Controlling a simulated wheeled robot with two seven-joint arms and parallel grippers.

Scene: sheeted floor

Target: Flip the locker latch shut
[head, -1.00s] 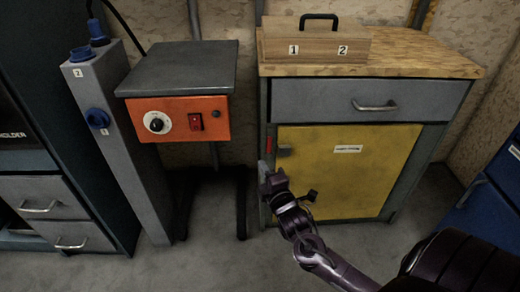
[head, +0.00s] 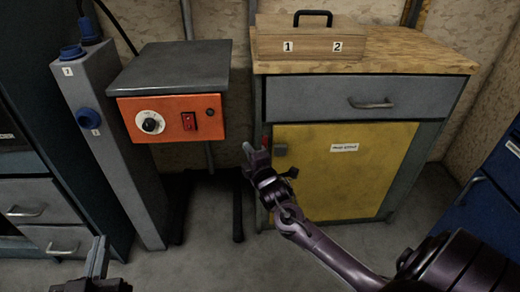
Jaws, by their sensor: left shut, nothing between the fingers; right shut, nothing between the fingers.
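The locker is a grey cabinet with a yellow door (head: 345,180), which looks closed. At the door's upper left edge a small red latch piece (head: 265,142) shows, mostly hidden behind my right gripper. A grey block (head: 280,150) sits on the door just right of it. My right gripper (head: 249,153) is shut and empty, its fingertips at the left edge of the locker, beside the red piece. I cannot tell whether they touch it. My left gripper (head: 97,256) is shut and empty, low at the left over the floor.
A wooden box (head: 309,43) with a black handle stands on the locker's wooden top. A machine with an orange panel (head: 172,119) and a grey post (head: 115,150) stand to the left. A blue cabinet (head: 490,195) is at the right. Floor in front is clear.

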